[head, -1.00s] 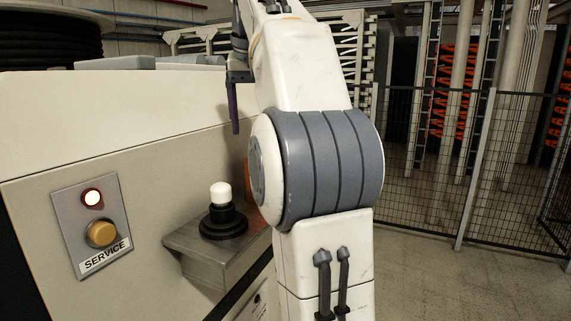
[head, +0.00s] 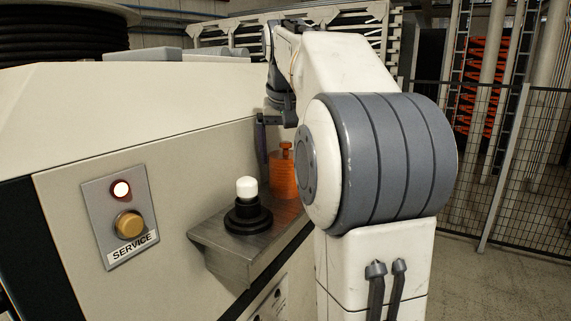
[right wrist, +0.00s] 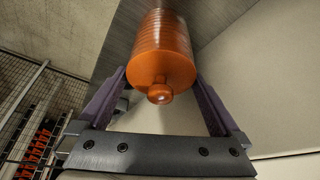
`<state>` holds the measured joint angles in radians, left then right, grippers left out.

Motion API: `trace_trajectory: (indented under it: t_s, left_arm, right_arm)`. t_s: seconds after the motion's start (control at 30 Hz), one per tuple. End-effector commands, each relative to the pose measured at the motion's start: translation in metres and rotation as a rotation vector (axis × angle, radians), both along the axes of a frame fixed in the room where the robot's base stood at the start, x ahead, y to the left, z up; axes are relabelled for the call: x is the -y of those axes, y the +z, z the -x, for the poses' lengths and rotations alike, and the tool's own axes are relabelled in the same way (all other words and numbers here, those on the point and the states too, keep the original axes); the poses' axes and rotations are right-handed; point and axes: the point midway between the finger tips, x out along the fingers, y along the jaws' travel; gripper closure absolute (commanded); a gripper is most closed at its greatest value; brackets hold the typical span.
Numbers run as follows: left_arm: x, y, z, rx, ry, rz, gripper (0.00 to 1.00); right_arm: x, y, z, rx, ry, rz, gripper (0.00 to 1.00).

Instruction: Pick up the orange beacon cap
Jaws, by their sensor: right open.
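The orange beacon cap (head: 284,172) stands upright on the metal shelf (head: 228,260), behind the black base with a white bulb (head: 248,205). My arm hides part of its right side in the head view. In the right wrist view the cap (right wrist: 162,55) is ribbed, with a small knob facing the camera. My right gripper (right wrist: 158,85) is open, its purple fingers to either side of the cap's knob end. In the head view the gripper (head: 268,135) is just above and behind the cap, partly hidden. My left gripper is not in view.
The shelf juts from a beige cabinet wall (head: 130,115). A service panel (head: 120,222) with a lit lamp and a yellow button is on the left. A wire fence (head: 480,180) and open floor lie to the right.

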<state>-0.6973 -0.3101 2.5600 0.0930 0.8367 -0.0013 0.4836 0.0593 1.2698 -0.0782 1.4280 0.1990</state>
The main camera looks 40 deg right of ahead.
Motion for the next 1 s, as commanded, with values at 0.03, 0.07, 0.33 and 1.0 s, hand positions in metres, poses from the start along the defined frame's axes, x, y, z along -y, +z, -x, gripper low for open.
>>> trace_trajectory:
  t_s: [0.03,0.07,0.33,1.0]
  left_arm:
    - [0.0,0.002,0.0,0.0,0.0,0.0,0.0]
    - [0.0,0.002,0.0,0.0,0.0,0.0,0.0]
    - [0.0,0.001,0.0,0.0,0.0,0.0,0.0]
    - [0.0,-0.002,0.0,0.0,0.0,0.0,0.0]
  right_arm:
    - [0.001,-0.003,-0.001,-0.002,0.0,-0.001,0.0]
    - [0.001,-0.004,-0.001,0.0,-0.001,0.0,0.0]
    - [0.002,-0.006,-0.002,0.001,0.0,0.001,0.08]
    - [0.002,0.005,-0.002,0.003,-0.001,0.001,0.62]
